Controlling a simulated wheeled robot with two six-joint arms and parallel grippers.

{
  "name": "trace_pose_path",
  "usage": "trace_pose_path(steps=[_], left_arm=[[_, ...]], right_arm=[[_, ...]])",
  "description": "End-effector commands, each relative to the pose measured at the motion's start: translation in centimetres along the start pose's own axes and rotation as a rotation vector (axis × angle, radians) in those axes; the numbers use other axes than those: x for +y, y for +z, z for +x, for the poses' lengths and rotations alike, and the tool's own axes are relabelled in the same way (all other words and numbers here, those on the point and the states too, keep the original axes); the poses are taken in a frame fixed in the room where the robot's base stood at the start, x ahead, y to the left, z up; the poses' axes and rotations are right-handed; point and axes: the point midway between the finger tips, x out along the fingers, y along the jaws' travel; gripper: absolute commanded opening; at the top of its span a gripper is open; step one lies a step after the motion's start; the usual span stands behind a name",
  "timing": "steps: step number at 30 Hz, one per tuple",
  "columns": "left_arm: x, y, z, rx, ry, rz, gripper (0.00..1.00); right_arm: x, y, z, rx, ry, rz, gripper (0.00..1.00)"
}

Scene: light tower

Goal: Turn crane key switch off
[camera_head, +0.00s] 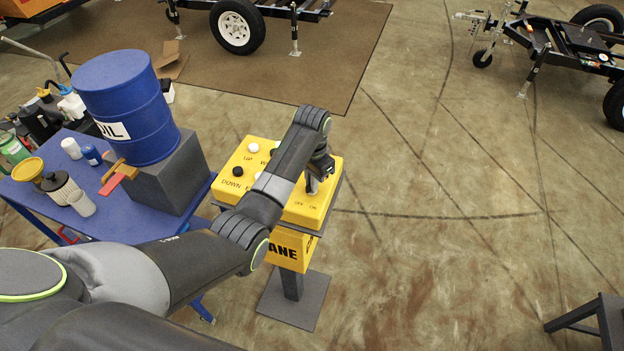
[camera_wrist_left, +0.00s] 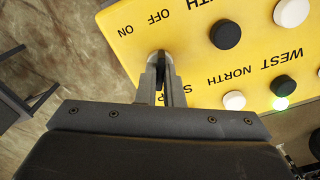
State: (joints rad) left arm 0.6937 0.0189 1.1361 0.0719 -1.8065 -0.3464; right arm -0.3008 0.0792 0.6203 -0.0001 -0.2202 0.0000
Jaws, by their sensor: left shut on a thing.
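The yellow crane control box (camera_head: 297,210) stands on a dark pedestal in the middle of the head view, partly covered by my left arm. Its top face (camera_wrist_left: 205,60) fills much of the left wrist view, with round black and white buttons and the words OFF and ON. The key switch (camera_wrist_left: 158,57) sits beside those words, mostly hidden by the fingers. My left gripper (camera_head: 313,186) is over it, and in the wrist view the fingers (camera_wrist_left: 161,85) are shut on the dark key. The key's exact angle is hard to tell. My right gripper is not in view.
A blue table (camera_head: 130,222) at the left carries a blue oil drum (camera_head: 122,105) on a grey block, plus bottles and cans. A green light glows beside a black button (camera_wrist_left: 281,103). Trailers stand at the back. The floor right of the box is clear.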

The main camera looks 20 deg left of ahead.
Motion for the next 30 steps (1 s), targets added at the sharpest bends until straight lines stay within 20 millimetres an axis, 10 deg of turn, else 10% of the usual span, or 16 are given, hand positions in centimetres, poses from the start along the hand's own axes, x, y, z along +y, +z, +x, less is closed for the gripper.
trace_pose_path(steps=[30], left_arm=[[-0.15,-0.04,-0.07,0.004,0.001,-0.831,0.0]], right_arm=[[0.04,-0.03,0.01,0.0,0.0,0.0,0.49]])
